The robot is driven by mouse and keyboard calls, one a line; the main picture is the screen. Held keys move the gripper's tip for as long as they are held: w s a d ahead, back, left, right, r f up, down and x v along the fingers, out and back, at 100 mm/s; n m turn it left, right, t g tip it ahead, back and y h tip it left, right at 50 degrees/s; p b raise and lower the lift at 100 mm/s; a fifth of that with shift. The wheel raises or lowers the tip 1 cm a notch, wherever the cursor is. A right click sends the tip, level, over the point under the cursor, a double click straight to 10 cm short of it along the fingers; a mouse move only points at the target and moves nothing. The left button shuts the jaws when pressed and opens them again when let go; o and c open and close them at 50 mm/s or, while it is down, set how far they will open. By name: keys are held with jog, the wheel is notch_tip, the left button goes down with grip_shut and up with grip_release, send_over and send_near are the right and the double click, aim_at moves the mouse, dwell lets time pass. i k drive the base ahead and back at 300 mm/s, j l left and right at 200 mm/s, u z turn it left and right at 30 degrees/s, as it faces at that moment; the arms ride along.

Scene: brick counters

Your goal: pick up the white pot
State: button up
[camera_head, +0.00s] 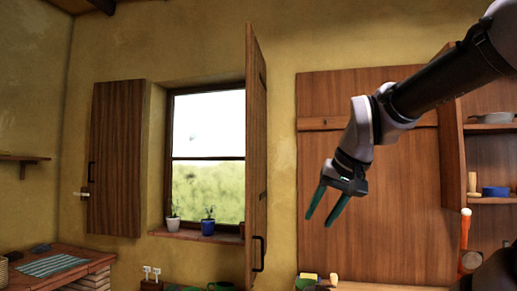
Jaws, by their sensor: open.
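A small white pot (173,223) with a green plant stands at the left end of the window sill. My gripper (322,218) hangs in the air on the right half of the view, in front of the wooden wall panel. Its two teal fingers are apart and point down and left, with nothing seen between them. The white pot is well to the left of my gripper, at about the same height in the picture, and they do not touch.
A blue pot (208,226) with a plant stands right of the white pot on the sill (185,235). An open wooden shutter (255,155) juts out between the sill and my gripper. A brick counter (70,265) is at lower left. Shelves (490,200) stand at right.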

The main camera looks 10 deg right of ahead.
aim_at(173, 224)
jog(key=i+j+z, duration=0.1)
jog(key=j, duration=0.65)
jog(key=i+j+z, duration=0.15)
jog(key=j, duration=0.65)
jog(key=j+z, duration=0.1)
jog(key=j, duration=0.7)
